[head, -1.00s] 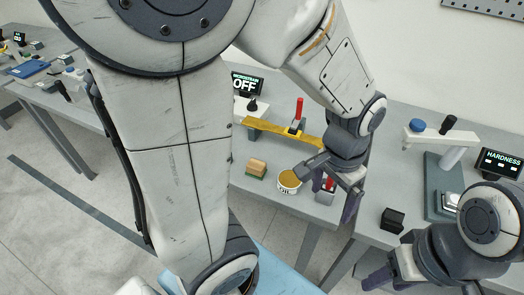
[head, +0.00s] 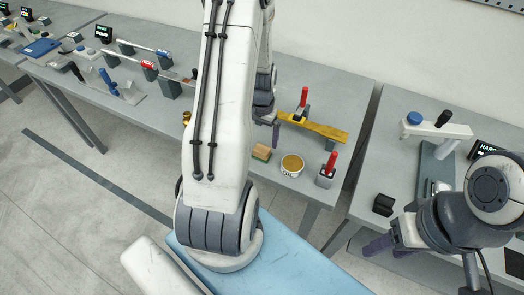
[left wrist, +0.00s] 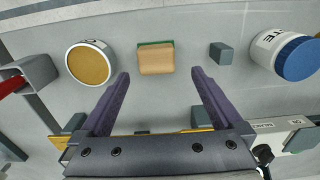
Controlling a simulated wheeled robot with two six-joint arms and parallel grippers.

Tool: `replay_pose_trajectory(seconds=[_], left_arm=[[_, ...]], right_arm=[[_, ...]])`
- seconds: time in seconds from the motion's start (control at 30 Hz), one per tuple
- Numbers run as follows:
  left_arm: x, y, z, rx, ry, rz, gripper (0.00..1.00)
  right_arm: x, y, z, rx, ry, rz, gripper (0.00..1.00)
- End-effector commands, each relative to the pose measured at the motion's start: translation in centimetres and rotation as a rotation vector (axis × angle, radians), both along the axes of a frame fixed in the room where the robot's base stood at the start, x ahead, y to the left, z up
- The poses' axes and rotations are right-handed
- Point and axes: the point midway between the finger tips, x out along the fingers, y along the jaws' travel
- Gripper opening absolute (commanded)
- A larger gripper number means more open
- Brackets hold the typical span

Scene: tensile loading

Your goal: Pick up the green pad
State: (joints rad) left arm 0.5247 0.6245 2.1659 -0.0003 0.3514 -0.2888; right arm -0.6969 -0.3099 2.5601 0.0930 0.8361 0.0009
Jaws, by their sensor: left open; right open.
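The green pad (head: 262,157) is a thin green layer on a tan wooden block (head: 263,149) near the table's front edge. In the left wrist view the green edge (left wrist: 155,43) shows along the far side of the tan block (left wrist: 156,61). My left gripper (left wrist: 160,73) is open, with its purple fingers on either side of the block's line and nothing between them. In the head view, my left gripper (head: 276,125) is partly hidden behind my arm, near the block. My right gripper (head: 390,248) is open and empty at the lower right.
In the left wrist view, a small grey block (left wrist: 221,53) and a blue-lidded jar (left wrist: 297,58) stand to the right.

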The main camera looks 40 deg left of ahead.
Motion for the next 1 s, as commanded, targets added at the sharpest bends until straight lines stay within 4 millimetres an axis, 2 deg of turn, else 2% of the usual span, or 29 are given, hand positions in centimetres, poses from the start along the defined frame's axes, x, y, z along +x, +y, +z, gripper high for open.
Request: replay_pose_trajectory(seconds=[0.17,0.43,0.77,0.8,1.0], left_arm=[[-0.4,-0.3,-1.3,-0.003,0.004,0.000,1.00],[-0.7,-0.6,-4.8,-0.002,0.003,0.000,1.00],[-0.6,-0.6,-5.4,0.000,-0.001,0.000,1.00],[-0.6,-0.6,-5.4,0.000,-0.001,0.000,0.85],[-0.6,-0.6,-5.4,0.000,-0.001,0.000,0.10]], right_arm=[[0.0,0.0,0.8,0.000,0.000,0.000,0.55],[0.0,0.0,1.8,0.000,0.000,-0.001,0.55],[0.0,0.0,1.7,0.000,0.000,-0.001,0.55],[0.0,0.0,1.7,0.000,0.000,-0.001,0.55],[0.0,0.0,1.7,0.000,0.000,-0.001,0.55]])
